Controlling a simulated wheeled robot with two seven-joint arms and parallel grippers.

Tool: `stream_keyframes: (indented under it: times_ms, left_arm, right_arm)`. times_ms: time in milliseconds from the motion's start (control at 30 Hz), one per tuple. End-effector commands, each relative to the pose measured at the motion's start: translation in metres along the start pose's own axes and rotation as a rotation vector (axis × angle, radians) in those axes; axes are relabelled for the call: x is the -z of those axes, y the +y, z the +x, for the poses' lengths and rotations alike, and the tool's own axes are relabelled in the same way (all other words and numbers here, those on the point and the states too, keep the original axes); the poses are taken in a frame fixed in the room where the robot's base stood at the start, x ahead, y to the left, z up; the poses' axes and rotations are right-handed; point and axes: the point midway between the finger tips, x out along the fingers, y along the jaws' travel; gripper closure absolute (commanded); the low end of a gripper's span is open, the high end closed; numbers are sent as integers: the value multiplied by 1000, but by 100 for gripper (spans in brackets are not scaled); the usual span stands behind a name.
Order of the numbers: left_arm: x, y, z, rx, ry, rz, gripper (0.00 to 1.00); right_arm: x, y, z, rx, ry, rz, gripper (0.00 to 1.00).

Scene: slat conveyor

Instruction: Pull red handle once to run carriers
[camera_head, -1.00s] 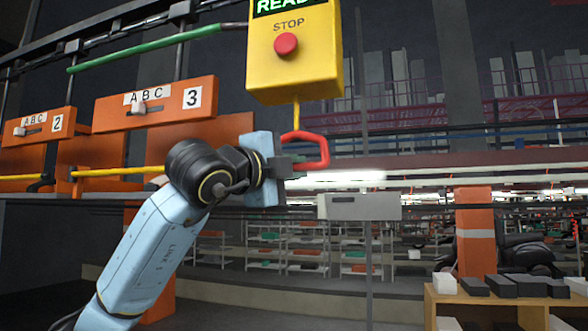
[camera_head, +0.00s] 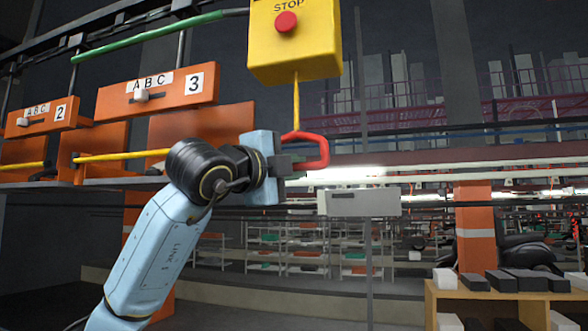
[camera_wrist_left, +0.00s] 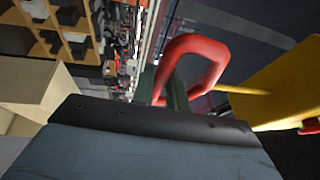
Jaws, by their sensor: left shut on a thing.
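The red handle (camera_head: 322,150) is a loop hanging on a yellow cord (camera_head: 297,102) below the yellow control box (camera_head: 295,45), which has a red STOP button (camera_head: 286,22). My left gripper (camera_head: 290,163) is shut on the left side of the handle. In the left wrist view the red handle (camera_wrist_left: 203,60) rises past the dark gripper fingers (camera_wrist_left: 172,92), and the yellow box (camera_wrist_left: 275,95) is at the right. The fingertips are partly hidden by the gripper body there. My right gripper is not in view.
Orange carriers marked 2 (camera_head: 40,118) and 3 (camera_head: 160,95) hang at the left, near a green bar (camera_head: 150,38) and a yellow bar (camera_head: 120,156). A grey box on a post (camera_head: 358,202) stands behind the handle. A wooden shelf (camera_head: 432,300) is at lower right.

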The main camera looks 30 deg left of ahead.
Motion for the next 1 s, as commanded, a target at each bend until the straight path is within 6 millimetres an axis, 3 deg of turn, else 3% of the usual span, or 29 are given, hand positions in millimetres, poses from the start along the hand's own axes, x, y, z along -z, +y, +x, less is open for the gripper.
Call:
stream_keyframes:
  times_ms: [500,800,833,1000]
  left_arm:
    - [1,-52,8,-2,2,-3,100]
    - [0,-54,8,0,1,-2,100]
    - [0,-54,8,0,1,-2,81]
    - [0,-54,8,0,1,-1,64]
  right_arm:
    - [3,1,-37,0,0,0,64]
    - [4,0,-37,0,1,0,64]
    - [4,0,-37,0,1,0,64]
    - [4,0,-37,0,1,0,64]
